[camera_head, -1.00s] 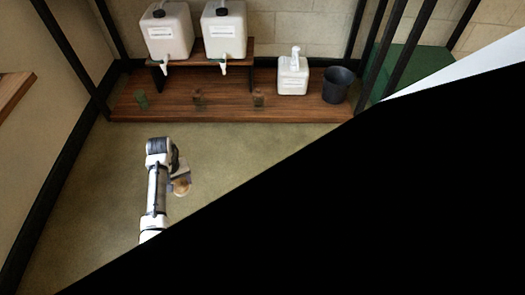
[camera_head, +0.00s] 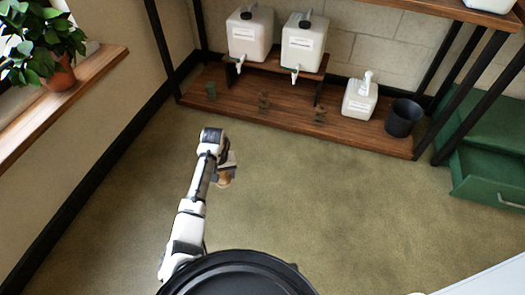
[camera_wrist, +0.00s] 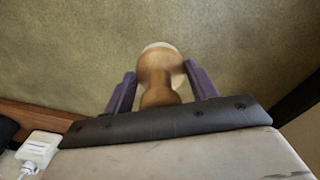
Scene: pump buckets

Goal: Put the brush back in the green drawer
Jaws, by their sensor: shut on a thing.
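The brush (camera_wrist: 160,70) has a turned wooden handle and a pale end. It sits between the two purple fingers of my gripper (camera_wrist: 161,92) in the wrist view, and the gripper is shut on it. In the head view my gripper (camera_head: 226,168) holds the brush (camera_head: 224,177) above the green-brown floor, left of centre. The green drawer (camera_head: 487,178) is at the right edge, low in a green cabinet (camera_head: 495,115). It appears pulled out, with a pale handle on its front. It is far to the right of my gripper.
A wooden shelf (camera_head: 300,125) at the back carries two white jugs (camera_head: 250,36) with taps, a white pump bottle (camera_head: 360,98) and a dark bucket (camera_head: 404,118). Black shelf posts stand beside the cabinet. A potted plant (camera_head: 60,72) is on the left ledge. The middle floor is clear.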

